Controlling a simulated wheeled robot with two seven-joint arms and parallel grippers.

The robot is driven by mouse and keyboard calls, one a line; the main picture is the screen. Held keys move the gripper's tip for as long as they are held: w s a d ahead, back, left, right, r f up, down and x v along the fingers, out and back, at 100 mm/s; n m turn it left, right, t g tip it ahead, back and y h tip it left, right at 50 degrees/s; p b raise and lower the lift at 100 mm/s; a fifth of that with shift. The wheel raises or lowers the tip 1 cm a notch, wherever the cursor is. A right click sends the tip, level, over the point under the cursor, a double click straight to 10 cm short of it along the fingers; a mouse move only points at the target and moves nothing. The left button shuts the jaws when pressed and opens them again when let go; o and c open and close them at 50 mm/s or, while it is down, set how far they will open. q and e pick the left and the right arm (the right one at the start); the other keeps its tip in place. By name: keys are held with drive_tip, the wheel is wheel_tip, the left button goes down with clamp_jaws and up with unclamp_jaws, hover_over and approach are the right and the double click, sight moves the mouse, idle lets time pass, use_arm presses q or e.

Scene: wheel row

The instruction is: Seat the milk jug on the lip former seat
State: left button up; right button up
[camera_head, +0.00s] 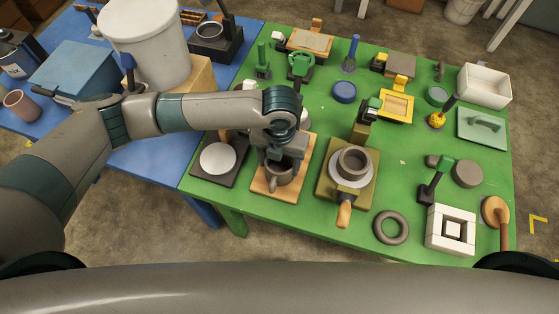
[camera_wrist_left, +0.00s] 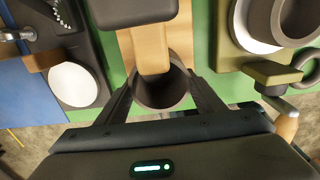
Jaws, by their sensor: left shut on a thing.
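The milk jug (camera_head: 280,177) is a dark grey-brown cup with a handle, low over or on an orange-brown wooden board, which looks like the lip former seat (camera_head: 259,188). My left gripper (camera_head: 281,164) reaches down from above and is shut on the jug. In the left wrist view the jug (camera_wrist_left: 165,92) is between the two fingers of my left gripper (camera_wrist_left: 163,88). There a pale wooden bar (camera_wrist_left: 151,48) overlaps the jug's far rim. The jug's underside is hidden, so I cannot tell whether it touches the board. My right gripper is out of view.
To the left is a dark station with a white disc (camera_head: 217,159). To the right is an olive station with a grey ring-shaped cup (camera_head: 354,162) and a wooden handle. A dark ring (camera_head: 391,227) lies near the green table's (camera_head: 318,225) front edge.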

use_arm(q)
drive_tip(key=shift+r, duration=0.1)
drive_tip(key=shift+f, duration=0.5)
idle(0.7)
idle(0.9)
drive_tip(key=o, duration=1.1)
drive_tip(key=shift+r+p, duration=1.75)
drive_tip(key=shift+p, duration=0.15)
drive_tip(key=o, duration=0.5)
